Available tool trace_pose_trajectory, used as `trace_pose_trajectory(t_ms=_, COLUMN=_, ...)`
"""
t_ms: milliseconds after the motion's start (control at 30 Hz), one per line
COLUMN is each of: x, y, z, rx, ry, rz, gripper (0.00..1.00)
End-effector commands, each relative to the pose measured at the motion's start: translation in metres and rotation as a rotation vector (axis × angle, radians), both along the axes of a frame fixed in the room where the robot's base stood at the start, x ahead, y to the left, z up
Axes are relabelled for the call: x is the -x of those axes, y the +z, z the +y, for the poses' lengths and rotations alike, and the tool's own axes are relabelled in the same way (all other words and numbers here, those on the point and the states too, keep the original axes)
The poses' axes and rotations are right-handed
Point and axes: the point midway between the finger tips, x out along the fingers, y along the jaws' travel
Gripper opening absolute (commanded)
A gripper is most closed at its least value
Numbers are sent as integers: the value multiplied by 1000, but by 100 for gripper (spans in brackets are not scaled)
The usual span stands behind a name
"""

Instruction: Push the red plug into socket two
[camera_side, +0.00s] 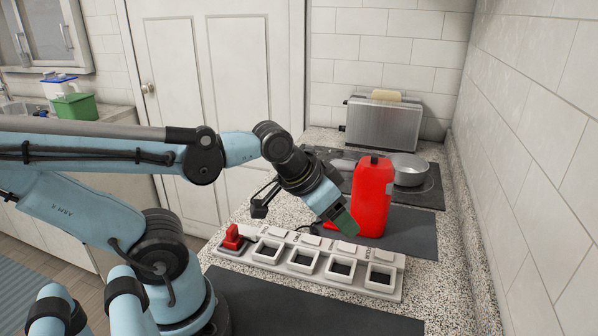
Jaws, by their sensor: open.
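The red plug (232,238) sits at the left end of the pale socket strip (300,272). I cannot tell how deeply it is seated. Several square, white-rimmed sockets with dark insides run to its right, and they look empty. No socket numbers are readable. My gripper (301,214) is open above the strip, to the right of the plug and apart from it. One dark finger hangs on the left, and a green-faced part is on the right, close to a red bottle. Nothing shows between the fingers.
The red bottle (373,190) stands upright on a dark mat (412,234) behind the strip. A small red thing (336,230) is partly hidden beside it. A metal pot (409,170) and toaster (383,124) stand farther back. A tiled wall is on the right; the dark front mat (300,307) is clear.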

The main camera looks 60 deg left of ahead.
Motion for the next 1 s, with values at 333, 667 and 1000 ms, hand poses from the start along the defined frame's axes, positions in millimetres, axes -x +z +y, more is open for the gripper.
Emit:
trace_pose_trajectory(t_ms=333, x=33, y=4, z=82, rx=-232, ry=-168, rz=238, gripper=64)
trace_pose_trajectory(t_ms=667, x=111, y=19, z=153, rx=-287, ry=-536, rz=529, gripper=64)
trace_pose_trajectory(t_ms=1000, x=151, y=29, z=169, rx=-238, ry=-751, rz=588, gripper=64)
